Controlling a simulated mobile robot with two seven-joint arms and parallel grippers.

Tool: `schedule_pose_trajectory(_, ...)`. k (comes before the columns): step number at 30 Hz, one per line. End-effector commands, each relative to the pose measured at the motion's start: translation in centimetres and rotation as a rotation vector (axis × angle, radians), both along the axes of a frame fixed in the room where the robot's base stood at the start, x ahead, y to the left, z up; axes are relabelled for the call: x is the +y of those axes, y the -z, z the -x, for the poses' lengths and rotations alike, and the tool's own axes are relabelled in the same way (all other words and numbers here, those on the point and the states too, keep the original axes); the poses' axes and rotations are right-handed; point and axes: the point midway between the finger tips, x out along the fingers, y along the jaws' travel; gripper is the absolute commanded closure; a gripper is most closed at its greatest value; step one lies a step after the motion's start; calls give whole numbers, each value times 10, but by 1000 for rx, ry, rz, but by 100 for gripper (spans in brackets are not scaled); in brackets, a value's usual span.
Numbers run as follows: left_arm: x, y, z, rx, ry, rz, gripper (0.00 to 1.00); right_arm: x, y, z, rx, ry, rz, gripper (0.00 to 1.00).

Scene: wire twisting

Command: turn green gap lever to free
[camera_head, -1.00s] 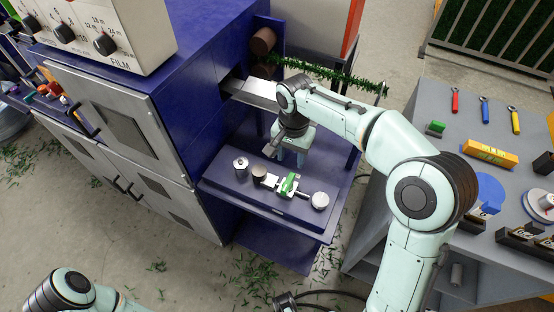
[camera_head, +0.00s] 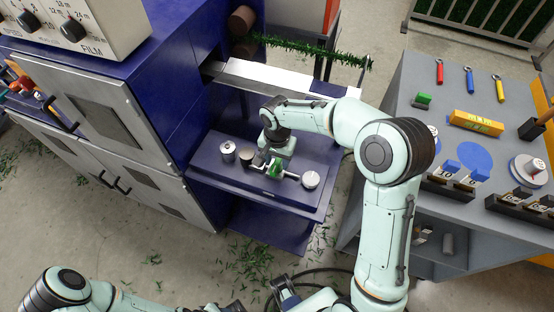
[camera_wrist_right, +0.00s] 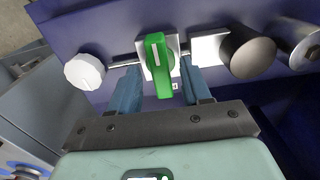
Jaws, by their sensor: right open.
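The green gap lever (camera_wrist_right: 159,66) sits on a light square plate on the machine's shelf. In the right wrist view it stands upright with a white mark near its top. It also shows in the head view (camera_head: 275,170), partly behind my right gripper. My right gripper (camera_wrist_right: 158,78) is open, with one blue-grey finger on each side of the lever. A gap shows on the right; on the left the finger is close to the plate edge, and I cannot tell whether it touches.
A white round knob (camera_wrist_right: 85,72) and a dark cylinder knob (camera_wrist_right: 247,53) flank the lever. A metal cylinder (camera_head: 227,152) stands farther left on the shelf (camera_head: 212,170). A grey bench (camera_head: 400,95) with tools and blocks is at the right.

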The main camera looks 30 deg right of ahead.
Motion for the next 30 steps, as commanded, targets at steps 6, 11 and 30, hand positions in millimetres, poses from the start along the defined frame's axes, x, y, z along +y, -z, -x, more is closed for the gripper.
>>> schedule_pose_trajectory(6, 0, 0, 0, 0, 0, 0, 57, 0, 3, 0, -1, 0, 0, 52)
schedule_pose_trajectory(11, 0, 0, 0, 0, 0, 0, 57, 0, 3, 0, -1, 0, 0, 68)
schedule_pose_trajectory(30, 0, -2, -1, -1, 0, 0, 57, 1, 2, 0, -2, -119, -1, 100)
